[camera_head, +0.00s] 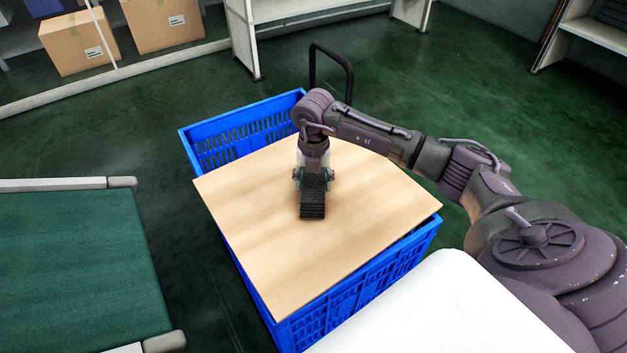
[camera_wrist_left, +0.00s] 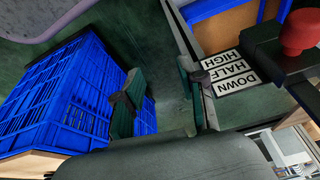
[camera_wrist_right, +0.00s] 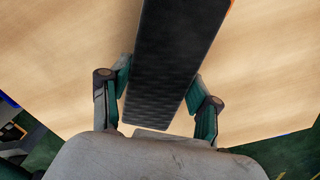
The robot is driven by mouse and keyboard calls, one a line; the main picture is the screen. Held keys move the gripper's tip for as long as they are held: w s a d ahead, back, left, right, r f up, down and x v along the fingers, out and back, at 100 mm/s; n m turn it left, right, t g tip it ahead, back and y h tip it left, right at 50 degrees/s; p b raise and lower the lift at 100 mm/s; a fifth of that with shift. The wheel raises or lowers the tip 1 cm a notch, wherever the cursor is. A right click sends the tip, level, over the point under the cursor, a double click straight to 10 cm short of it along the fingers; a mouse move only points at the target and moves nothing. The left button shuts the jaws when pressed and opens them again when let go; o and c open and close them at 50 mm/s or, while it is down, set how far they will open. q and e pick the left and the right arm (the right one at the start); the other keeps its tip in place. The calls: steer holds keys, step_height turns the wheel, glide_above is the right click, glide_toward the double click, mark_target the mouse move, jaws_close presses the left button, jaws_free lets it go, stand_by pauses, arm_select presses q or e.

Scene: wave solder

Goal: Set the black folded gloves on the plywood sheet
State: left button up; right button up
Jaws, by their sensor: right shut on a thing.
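The black folded gloves (camera_head: 312,208) show as a dark ribbed strip over the middle of the plywood sheet (camera_head: 255,245). My right gripper (camera_head: 313,178) points down over the sheet and is shut on the gloves. In the right wrist view the gloves (camera_wrist_right: 172,60) lie between the two fingers (camera_wrist_right: 163,90), with the light plywood (camera_wrist_right: 60,60) behind. I cannot tell whether the gloves touch the sheet. My left gripper (camera_wrist_left: 163,98) shows only in the left wrist view, with its fingers apart and nothing between them.
The plywood lies across a blue crate (camera_head: 225,140) with a black handle (camera_head: 348,75) behind. A green-topped conveyor (camera_head: 75,265) stands at left and a white surface (camera_head: 430,310) at front right. Shelves with cardboard boxes (camera_head: 80,45) are at the back. Bare plywood surrounds the gloves.

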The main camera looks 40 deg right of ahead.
mark_target(314, 181)
steer(key=shift+f, duration=0.3)
steer(key=o, duration=1.2)
steer(key=shift+r, duration=0.1)
step_height(314, 181, up, 12)
steer(key=shift+f, duration=0.1)
